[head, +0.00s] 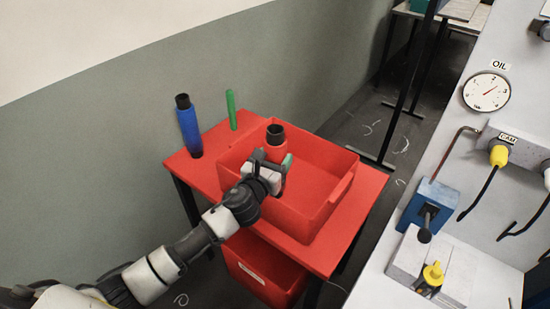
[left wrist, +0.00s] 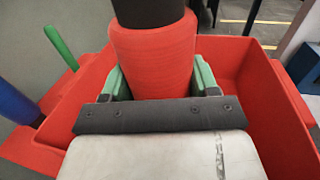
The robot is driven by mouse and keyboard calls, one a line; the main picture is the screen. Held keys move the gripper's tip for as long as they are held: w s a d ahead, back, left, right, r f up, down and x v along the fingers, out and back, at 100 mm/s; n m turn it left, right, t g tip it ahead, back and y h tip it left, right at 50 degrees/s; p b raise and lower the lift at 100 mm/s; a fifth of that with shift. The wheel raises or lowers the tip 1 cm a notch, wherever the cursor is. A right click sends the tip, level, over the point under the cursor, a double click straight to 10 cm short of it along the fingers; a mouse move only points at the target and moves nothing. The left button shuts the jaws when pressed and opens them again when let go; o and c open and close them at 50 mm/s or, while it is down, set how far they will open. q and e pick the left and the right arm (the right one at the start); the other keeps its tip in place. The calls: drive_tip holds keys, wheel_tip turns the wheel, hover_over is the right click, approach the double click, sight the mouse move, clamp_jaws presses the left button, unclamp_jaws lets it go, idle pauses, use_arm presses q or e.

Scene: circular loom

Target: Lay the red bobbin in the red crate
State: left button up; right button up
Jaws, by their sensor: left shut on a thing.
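The red bobbin (head: 275,149), with a dark core end on top, stands upright in my left gripper (head: 275,165). In the left wrist view the red bobbin (left wrist: 153,58) sits between the green-padded fingers of the left gripper (left wrist: 160,85). The red crate (head: 315,207) is an open box on the red table, and the bobbin is over its left part. The crate walls (left wrist: 283,105) show on both sides in the wrist view. The bobbin's lower end is hidden, so I cannot tell whether it touches the crate floor. My right gripper is not in view.
A blue bobbin (head: 189,130) and a green rod (head: 231,110) stand at the back left of the red table (head: 370,190). Another red crate (head: 262,270) is below the tabletop. A grey machine panel with an oil gauge (head: 487,92) and a blue block (head: 428,205) stands at the right.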

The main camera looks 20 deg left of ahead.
use_arm(q)
drive_tip(key=shift+s+f, duration=0.1)
drive_tip(key=shift+f, duration=0.2)
drive_tip(key=o, duration=1.3)
drive_tip(key=shift+f, duration=0.15)
drive_tip(key=shift+o, duration=1.3)
drive_tip(key=shift+s+f, duration=0.1)
drive_tip(key=shift+f, duration=0.05)
drive_tip(key=shift+d, duration=0.1)
drive_tip(key=shift+r, duration=0.2)
drive_tip(key=shift+r+p, duration=0.55)
drive_tip(key=s+a+b, duration=0.1)
drive_tip(key=s+a, duration=0.1)
drive_tip(key=s, duration=0.9)
drive_tip(key=shift+s+r, duration=0.2)
drive_tip(key=shift+s, duration=0.05)
